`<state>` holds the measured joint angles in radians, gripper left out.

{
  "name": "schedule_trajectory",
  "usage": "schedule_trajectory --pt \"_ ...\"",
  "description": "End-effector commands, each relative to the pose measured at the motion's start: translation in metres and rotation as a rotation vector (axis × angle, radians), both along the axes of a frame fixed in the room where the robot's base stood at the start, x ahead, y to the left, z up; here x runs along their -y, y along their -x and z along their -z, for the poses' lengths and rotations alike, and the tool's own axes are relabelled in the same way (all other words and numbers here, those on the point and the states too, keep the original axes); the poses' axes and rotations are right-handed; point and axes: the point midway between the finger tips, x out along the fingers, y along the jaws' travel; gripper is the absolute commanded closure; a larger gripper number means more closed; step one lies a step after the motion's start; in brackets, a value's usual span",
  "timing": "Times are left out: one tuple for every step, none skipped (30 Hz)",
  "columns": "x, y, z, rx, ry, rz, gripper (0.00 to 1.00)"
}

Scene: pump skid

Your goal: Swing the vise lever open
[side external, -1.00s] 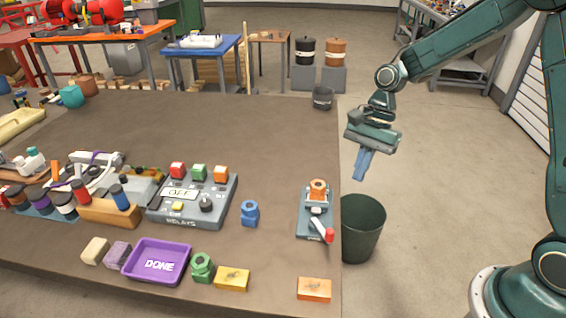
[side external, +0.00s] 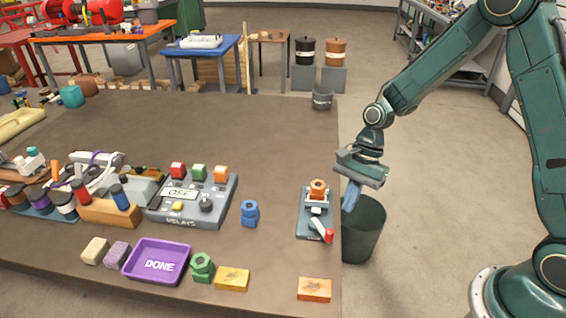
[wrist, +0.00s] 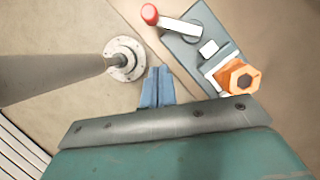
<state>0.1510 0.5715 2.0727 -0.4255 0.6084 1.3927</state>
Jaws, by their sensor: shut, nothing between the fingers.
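The vise (side external: 308,216) is a grey-blue plate with a white jaw block near the right edge of the table. An orange nut-shaped part (side external: 318,186) sits at its far end. Its lever (side external: 321,229) is white with a red knob and points toward the front right. In the wrist view the lever (wrist: 178,24) and its red knob (wrist: 150,14) lie at the top, and the orange part (wrist: 240,78) is at right. My gripper (side external: 349,202), with blue fingers, is shut and empty. It is above the bin side, right of the vise and apart from it. The fingertips (wrist: 158,70) show together in the wrist view.
A dark green bin (side external: 364,228) stands beside the table's right edge, below my gripper. An orange block (side external: 314,289) lies at the front right, and a blue part (side external: 250,213) stands left of the vise. The far middle of the tabletop is clear.

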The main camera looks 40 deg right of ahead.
Motion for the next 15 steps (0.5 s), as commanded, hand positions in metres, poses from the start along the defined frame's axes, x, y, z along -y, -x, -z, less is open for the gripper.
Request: schedule_trajectory --pt "-0.004 0.001 0.008 -0.003 0.0 -0.002 1.0" --pt "-0.005 0.002 0.012 -0.004 -0.001 -0.001 1.0" --pt "-0.007 0.003 0.018 -0.004 -0.001 -0.001 1.0" --pt "-0.009 0.003 0.022 -0.004 -0.001 -0.002 1.0" --pt "-0.014 0.004 0.02 -0.001 -0.001 -0.004 1.0" --pt "-0.02 0.005 0.019 0.001 0.0 -0.006 1.0" --pt "-0.023 0.006 0.019 0.002 0.0 -0.005 1.0" --pt "-0.026 0.007 0.019 0.002 0.0 -0.005 1.0" --pt "-0.031 0.008 0.019 0.001 0.0 -0.005 1.0" --pt "-0.033 0.009 0.019 0.001 0.0 -0.005 1.0" --pt "-0.035 0.009 0.019 0.001 0.0 -0.004 1.0" --pt "-0.038 0.01 0.019 0.0 0.0 -0.003 1.0" --pt "-0.04 0.01 0.019 0.0 0.0 -0.003 1.0" --pt "-0.042 0.011 0.019 0.001 0.0 -0.003 1.0" --pt "-0.043 0.011 0.019 0.001 0.0 -0.002 1.0"
